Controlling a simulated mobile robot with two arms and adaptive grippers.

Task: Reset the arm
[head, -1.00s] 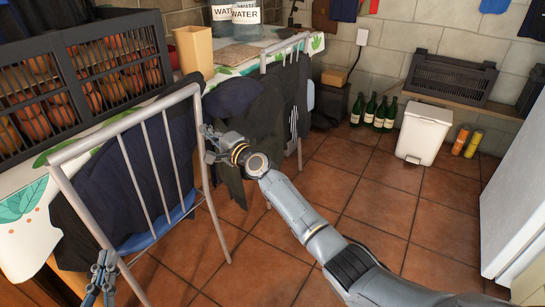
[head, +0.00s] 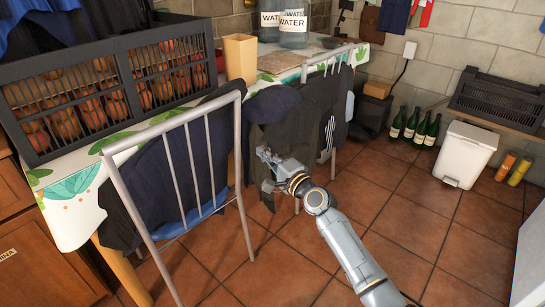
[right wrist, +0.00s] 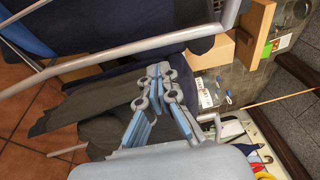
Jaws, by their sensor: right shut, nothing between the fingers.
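My right gripper (head: 266,162) is near the dark clothes hanging on the rear chair, just right of the front chair's backrest. It is shut and empty. In the right wrist view its fingers (right wrist: 158,74) are together at the tips, with dark cloth behind them. I cannot tell if it touches the cloth. My right arm (head: 350,250) reaches in from the lower right. My left gripper is not in view.
The metal front chair (head: 113,172), draped with dark cloth, stands left of my right gripper. Behind are the table (head: 75,205) and a crate of onions (head: 40,158). Green bottles (head: 420,128) and a white bin (head: 466,155) stand at right. The tiled floor (head: 300,260) is open.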

